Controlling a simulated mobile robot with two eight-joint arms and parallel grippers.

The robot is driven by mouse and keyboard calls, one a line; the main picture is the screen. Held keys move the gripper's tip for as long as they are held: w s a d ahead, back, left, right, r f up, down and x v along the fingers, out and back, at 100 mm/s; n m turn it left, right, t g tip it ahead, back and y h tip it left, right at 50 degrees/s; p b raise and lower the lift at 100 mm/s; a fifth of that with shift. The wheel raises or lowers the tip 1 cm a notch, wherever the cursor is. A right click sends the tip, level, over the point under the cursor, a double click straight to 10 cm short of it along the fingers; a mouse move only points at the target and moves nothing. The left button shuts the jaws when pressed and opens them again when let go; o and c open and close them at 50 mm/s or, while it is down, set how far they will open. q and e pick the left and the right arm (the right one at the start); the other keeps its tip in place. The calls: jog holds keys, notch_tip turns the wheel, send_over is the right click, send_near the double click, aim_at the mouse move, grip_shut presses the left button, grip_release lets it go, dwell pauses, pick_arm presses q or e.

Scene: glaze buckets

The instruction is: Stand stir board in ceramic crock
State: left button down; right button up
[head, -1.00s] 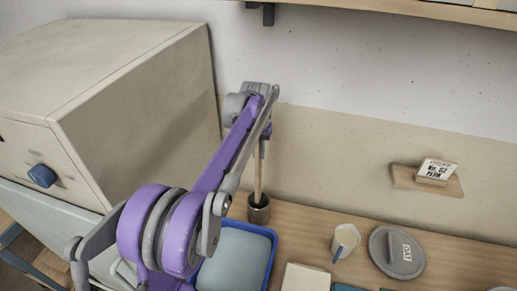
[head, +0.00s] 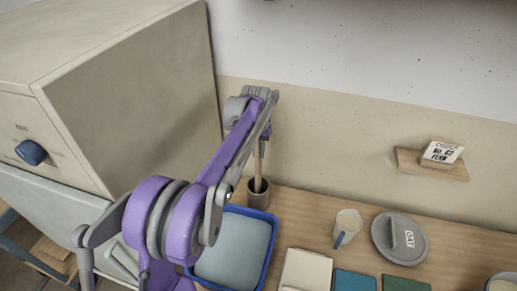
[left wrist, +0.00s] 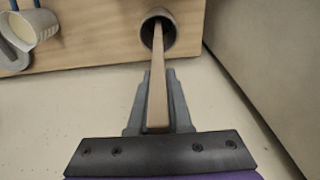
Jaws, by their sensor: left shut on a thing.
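The stir board is a long pale wooden stick (left wrist: 163,75); in the head view (head: 257,165) it stands nearly upright. Its lower end is inside the mouth of the dark grey crock (head: 259,194), which also shows in the left wrist view (left wrist: 157,29). My left gripper (left wrist: 158,110) is shut on the upper part of the board, above the crock. In the head view my left gripper (head: 262,132) is partly hidden by its own arm. Whether the board touches the crock's floor is hidden. My right gripper is not in view.
A blue tray (head: 271,233) with a grey-green block stands just in front of the crock. A cream cup (head: 346,227) and a grey lid (head: 400,238) are to the right. A large beige kiln-like box (head: 130,110) stands at left, the wall behind.

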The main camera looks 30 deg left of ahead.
pick_arm(q)
jog(key=shift+f, duration=0.2)
jog(key=c, duration=0.8)
grip_release()
jog(key=shift+o, duration=0.2)
jog(key=r, duration=0.7)
jog(key=s+r, duration=0.1)
jog(key=r, duration=0.2)
jog(key=shift+s+d+r+p, duration=0.1)
jog(key=shift+d+r+p, duration=0.05)
jog(key=shift+r+p, duration=0.25)
